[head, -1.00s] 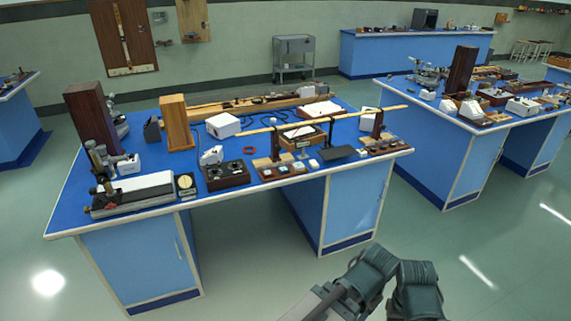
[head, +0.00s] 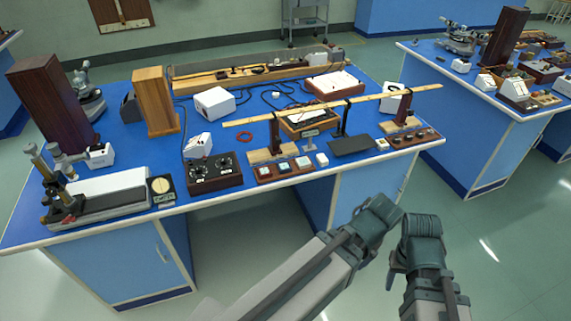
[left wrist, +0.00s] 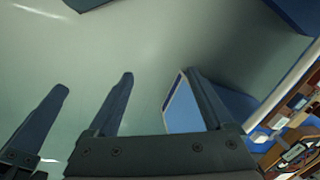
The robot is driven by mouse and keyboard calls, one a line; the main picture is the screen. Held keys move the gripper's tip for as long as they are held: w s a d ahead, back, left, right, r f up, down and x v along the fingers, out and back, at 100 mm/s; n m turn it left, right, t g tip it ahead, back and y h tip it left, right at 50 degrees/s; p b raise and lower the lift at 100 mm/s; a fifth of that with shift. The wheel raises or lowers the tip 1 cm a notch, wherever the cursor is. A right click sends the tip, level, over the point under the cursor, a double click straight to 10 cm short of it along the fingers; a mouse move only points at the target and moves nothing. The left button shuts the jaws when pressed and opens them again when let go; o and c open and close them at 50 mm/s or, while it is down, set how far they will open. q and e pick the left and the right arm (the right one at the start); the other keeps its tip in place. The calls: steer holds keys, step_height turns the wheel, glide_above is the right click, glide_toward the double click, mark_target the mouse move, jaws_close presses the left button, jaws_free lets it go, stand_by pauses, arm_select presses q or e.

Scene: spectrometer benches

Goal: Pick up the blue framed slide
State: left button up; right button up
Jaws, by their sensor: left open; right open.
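A small dark-framed tray (head: 286,171) at the front edge of the near blue bench holds a row of small pale slides. The middle slide (head: 284,167) looks slightly bluish, but the frames are too small to tell which slide has the blue frame. My left gripper (head: 378,213) is in front of the bench, below its top and right of the tray; in the left wrist view its fingers (left wrist: 160,88) are apart and empty. My right gripper (head: 421,230) is beside it on the right, open, over the floor. Neither gripper touches the bench.
The near bench (head: 255,199) is crowded: a black-knobbed box (head: 214,172) left of the tray, a long wooden rule (head: 335,105) on stands behind it, a dark flat plate (head: 351,146) to the right. A second bench (head: 430,75) stands at right, with open floor between.

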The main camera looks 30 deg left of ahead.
arm_select(q)
steer(key=shift+o, duration=0.5)
steer(key=w+a+f+n+t+y+b, duration=0.2)
steer(key=w+a+f+n+b, duration=0.1)
steer(key=a, duration=0.3)
steer(key=w+a+f+n+t+y+b, duration=0.1)
steer(key=w+a+f+n+y+b, duration=0.1)
steer(key=w+a+b, duration=0.3)
steer(key=shift+w+a+f+n+t+b, duration=0.2)
steer(key=shift+a+f+n+t+b, duration=0.2)
steer(key=shift+a+f+n+b, duration=0.3)
steer(key=n+t+y+b, duration=0.6)
steer(key=b, duration=0.6)
glide_toward(286, 168)
steer(key=x, duration=0.4)
steer(key=shift+s+a+f+b, duration=0.2)
steer(key=shift+s+f+b, duration=0.05)
steer(key=shift+b, duration=0.1)
steer(key=shift+w+b+x, duration=0.2)
steer(key=shift+b+x, duration=0.25)
steer(key=shift+x, duration=2.15)
steer(key=shift+d+r, duration=0.1)
steer(key=shift+d, duration=0.05)
steer(key=c, duration=1.4)
steer(key=shift+r, duration=0.15)
steer(key=shift+c, duration=0.2)
